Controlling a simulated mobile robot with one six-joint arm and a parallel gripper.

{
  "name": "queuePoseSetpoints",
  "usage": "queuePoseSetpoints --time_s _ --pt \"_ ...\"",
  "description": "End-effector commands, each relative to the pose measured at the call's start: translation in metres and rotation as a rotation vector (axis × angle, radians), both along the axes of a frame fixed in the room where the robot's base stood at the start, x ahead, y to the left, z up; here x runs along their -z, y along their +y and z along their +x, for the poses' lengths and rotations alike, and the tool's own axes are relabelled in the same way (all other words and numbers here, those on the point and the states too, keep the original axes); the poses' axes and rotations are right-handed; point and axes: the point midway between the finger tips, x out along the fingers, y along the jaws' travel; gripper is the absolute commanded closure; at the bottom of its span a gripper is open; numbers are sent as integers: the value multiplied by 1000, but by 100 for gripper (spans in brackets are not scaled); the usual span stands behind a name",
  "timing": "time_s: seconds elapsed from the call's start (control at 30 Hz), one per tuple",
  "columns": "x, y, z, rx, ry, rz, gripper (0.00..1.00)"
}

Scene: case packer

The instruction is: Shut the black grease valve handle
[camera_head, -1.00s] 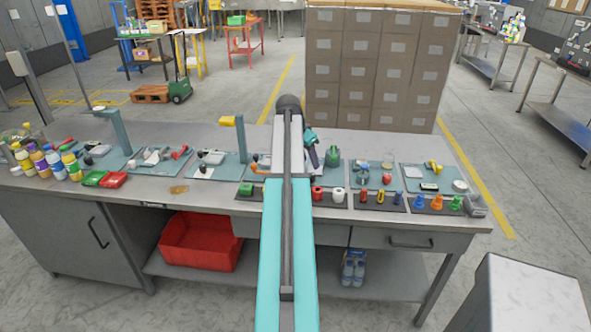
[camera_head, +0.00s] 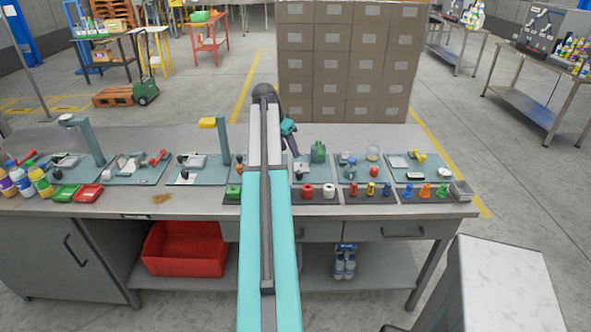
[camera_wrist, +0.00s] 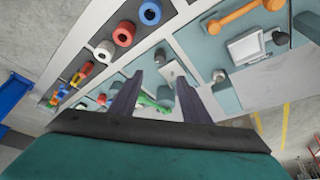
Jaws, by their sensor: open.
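My gripper (camera_wrist: 160,80) is open and empty, with its two dark fingers apart over the bench-top boards in the wrist view. In the head view my gripper (camera_head: 290,138) shows just right of my arm, partly hidden behind it. A black knob (camera_wrist: 280,37) stands on a grey-teal board beside a white box and an orange handle in the wrist view, apart from the fingers. Another black knob (camera_head: 183,160) shows on a board left of my arm. I cannot tell which black part is the grease valve handle. My arm hides part of the bench.
Red and white rings (camera_head: 307,190) and coloured pegs (camera_head: 371,189) line the front edge. A tall post with a yellow head (camera_head: 222,140) rises left of my arm. Bottles (camera_head: 38,178) and small trays (camera_head: 66,192) stand at the left.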

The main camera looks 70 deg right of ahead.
Motion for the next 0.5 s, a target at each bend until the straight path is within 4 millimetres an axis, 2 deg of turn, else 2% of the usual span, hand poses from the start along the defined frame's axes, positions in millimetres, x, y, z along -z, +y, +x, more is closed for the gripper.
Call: queuePoseSetpoints --time_s 0.27,0.5 --pt "12 -1 3 -7 1 2 57" --pt "34 -10 0 -8 1 1 57"
